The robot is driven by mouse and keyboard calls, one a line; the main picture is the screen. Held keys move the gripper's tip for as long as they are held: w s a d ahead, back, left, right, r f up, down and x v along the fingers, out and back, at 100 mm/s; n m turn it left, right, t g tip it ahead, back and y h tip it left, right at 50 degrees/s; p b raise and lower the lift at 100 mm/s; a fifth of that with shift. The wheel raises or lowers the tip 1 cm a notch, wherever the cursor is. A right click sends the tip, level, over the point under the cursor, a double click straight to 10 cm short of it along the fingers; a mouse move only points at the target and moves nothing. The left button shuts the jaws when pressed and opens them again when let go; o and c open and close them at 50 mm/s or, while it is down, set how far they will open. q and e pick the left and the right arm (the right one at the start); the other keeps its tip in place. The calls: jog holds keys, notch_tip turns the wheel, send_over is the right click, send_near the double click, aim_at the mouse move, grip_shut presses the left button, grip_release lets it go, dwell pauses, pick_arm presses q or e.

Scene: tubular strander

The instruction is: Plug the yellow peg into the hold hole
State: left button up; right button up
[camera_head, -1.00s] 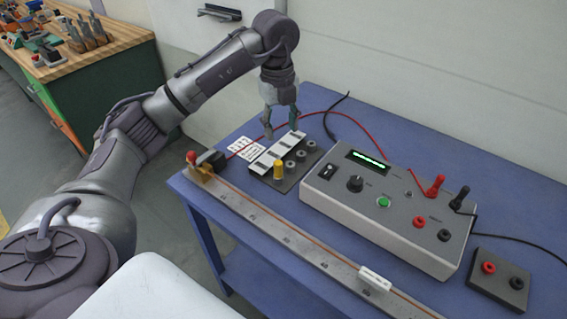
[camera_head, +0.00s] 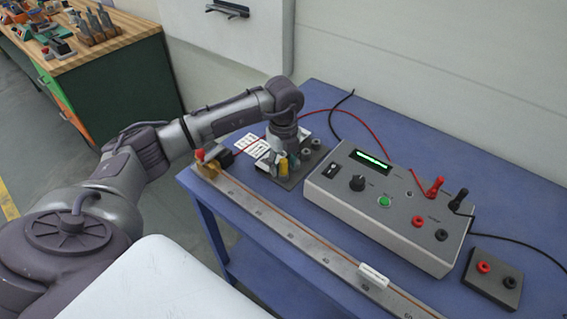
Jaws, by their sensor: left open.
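The yellow peg (camera_head: 283,167) stands upright at the near end of a small dark plate (camera_head: 291,183) on the blue table. My left gripper (camera_head: 281,163) points down at the peg, with its open fingers beside it. Whether they touch the peg is too small to tell. Two grey round sockets (camera_head: 307,153) show on the plate behind the gripper. The gripper hides the rest of the row and most of the white labels. The label words are too small to read, so I cannot tell which is the hold hole. My right gripper is out of view.
A grey meter box (camera_head: 390,205) with red and black plugs stands right of the plate. A metal rail (camera_head: 290,244) runs along the table's front edge. A red cable (camera_head: 345,116) crosses behind the plate. A small two-socket box (camera_head: 492,283) sits at far right.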

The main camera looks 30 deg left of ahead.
pick_arm(q)
jog(key=shift+f, duration=0.4)
grip_shut()
jog(key=shift+r, duration=0.15)
